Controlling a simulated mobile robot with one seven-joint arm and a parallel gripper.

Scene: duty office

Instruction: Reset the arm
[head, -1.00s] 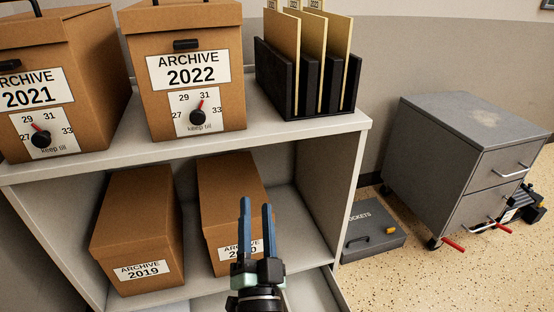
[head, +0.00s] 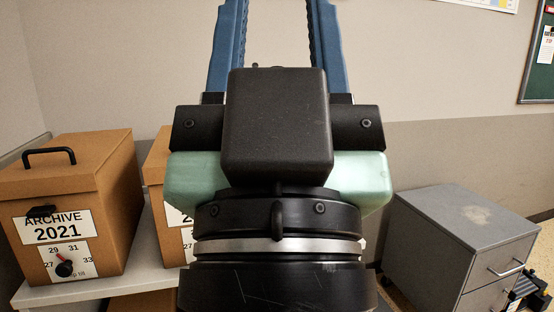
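My gripper (head: 275,40) is close to the head camera and fills the middle of the picture. Its two blue fingers point up and stand well apart, with only bare wall seen between them, so it is open and empty. The fingertips run out at the top edge of the picture. My wrist covers most of the shelf behind it.
A box labelled Archive 2021 (head: 75,200) stands on the shelf (head: 115,290) at the left. A second box (head: 158,185) is mostly hidden behind my gripper. A grey drawer cabinet (head: 455,240) stands on the floor at the right. A green board (head: 537,75) hangs at upper right.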

